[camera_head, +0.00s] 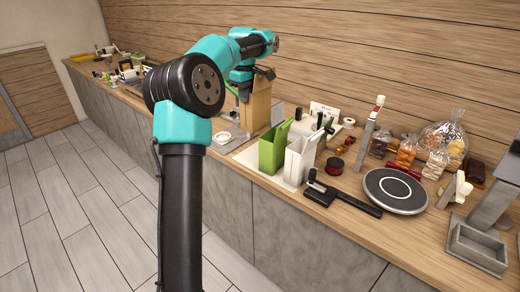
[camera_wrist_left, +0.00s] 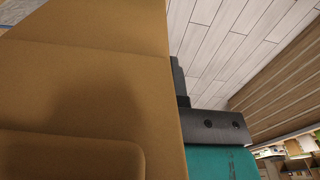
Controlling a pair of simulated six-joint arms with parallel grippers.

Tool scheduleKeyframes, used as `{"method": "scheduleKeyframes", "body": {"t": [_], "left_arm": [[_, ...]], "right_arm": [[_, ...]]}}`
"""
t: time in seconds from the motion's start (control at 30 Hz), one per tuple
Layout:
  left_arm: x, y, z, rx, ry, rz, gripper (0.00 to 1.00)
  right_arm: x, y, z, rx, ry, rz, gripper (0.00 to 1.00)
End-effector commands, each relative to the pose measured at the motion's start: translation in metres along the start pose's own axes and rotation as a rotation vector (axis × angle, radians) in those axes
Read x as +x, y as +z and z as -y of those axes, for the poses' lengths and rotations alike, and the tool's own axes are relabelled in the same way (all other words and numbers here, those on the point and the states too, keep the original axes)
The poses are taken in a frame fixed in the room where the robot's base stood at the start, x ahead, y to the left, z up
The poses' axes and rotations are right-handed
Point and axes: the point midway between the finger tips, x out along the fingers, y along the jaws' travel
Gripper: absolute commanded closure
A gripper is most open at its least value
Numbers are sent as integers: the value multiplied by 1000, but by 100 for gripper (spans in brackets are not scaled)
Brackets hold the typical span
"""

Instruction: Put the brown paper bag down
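The brown paper bag (camera_head: 256,106) is upright at the back of the counter, behind the green bag (camera_head: 272,150). My left gripper (camera_head: 262,73) is at the bag's top edge and appears shut on it. In the left wrist view the brown paper bag (camera_wrist_left: 90,75) fills most of the left side, very close to the camera. The bag's base is partly hidden behind the green bag, so I cannot tell if it touches the counter. My right gripper is not in view.
A white bag (camera_head: 299,160) stands right of the green one. A black tool (camera_head: 340,195), a round dark turntable (camera_head: 395,189), jars (camera_head: 405,150) and a grey tray (camera_head: 477,247) crowd the right side of the wooden counter (camera_head: 420,250).

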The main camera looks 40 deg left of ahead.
Motion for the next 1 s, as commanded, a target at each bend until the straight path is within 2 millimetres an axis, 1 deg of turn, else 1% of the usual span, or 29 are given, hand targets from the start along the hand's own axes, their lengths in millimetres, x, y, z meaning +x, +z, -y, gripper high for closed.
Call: {"method": "scheduleKeyframes", "body": {"t": [0.4, 0.5, 0.6, 0.73, 1.0], "left_arm": [[86, 0, 1, 0, -4, 1, 100], [106, 0, 1, 0, -3, 1, 100], [120, 0, 1, 0, -1, 0, 100], [128, 0, 0, 0, 0, 0, 100], [128, 0, 0, 0, 1, 0, 100]], "right_arm": [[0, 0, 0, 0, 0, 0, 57], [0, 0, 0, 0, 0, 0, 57], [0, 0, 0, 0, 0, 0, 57], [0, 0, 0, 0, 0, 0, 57], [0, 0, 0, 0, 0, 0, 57]]}}
